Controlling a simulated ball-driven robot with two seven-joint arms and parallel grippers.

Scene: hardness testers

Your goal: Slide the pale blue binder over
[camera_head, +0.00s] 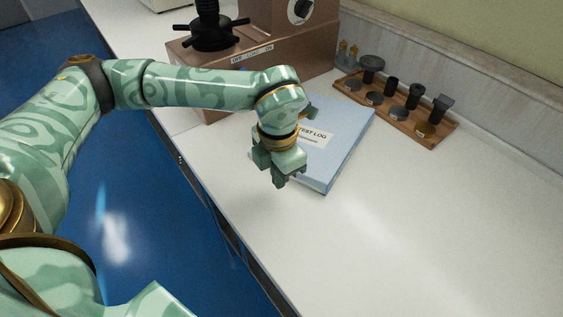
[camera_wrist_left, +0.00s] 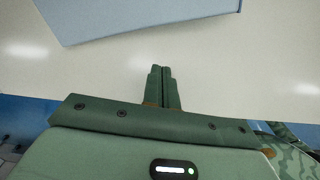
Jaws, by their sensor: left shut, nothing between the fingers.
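The pale blue binder (camera_head: 345,135) lies flat on the white worktop, with a label reading "TEST LOG" on its cover. My left gripper (camera_head: 280,183) is shut and empty at the binder's near left side, and my wrist hides part of the cover. In the left wrist view the binder (camera_wrist_left: 130,18) fills the top edge, and the shut fingers (camera_wrist_left: 162,70) are apart from it in the picture, with bare worktop between. My right gripper is not in view.
A copper-coloured hardness tester (camera_head: 290,50) with a black handwheel (camera_head: 208,35) stands behind the binder. A wooden rack (camera_head: 395,110) of dark test pieces lies at the back right. The worktop (camera_head: 420,230) to the right and front is clear.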

